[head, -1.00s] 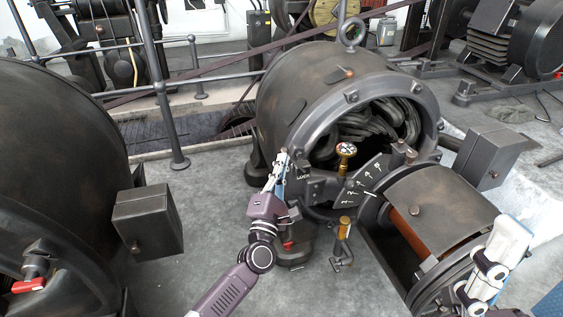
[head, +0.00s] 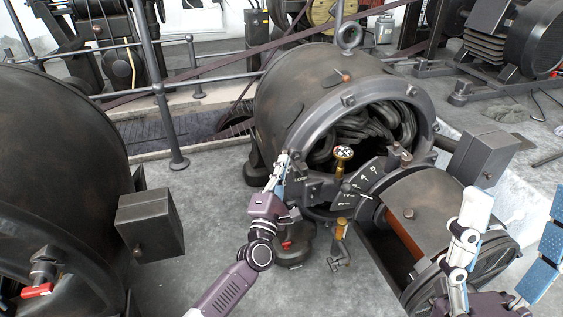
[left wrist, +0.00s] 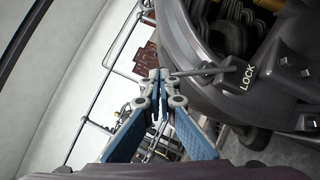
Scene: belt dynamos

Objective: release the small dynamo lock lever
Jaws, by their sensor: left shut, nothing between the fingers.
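The small dynamo (head: 300,95) stands at the centre of the head view, its round end open on dark coils. The word LOCK is on a dark block at its rim. In the left wrist view the lock lever (left wrist: 205,71), a thin grey rod, sticks out from that block (left wrist: 245,77) toward my fingertips. My left gripper (head: 282,157) is shut and empty at the lever's outer end; it also shows in the left wrist view (left wrist: 160,75). I cannot tell whether it touches the lever. My right gripper (head: 516,195) is open at the lower right, its fingers apart.
A marked sector plate (head: 360,185) and a gold-stemmed knob (head: 342,155) sit at the dynamo's mouth. A drum-shaped machine (head: 440,195) stands at right front. A large dark machine (head: 60,150) with a box (head: 150,222) fills the left. Railings (head: 155,85) run behind.

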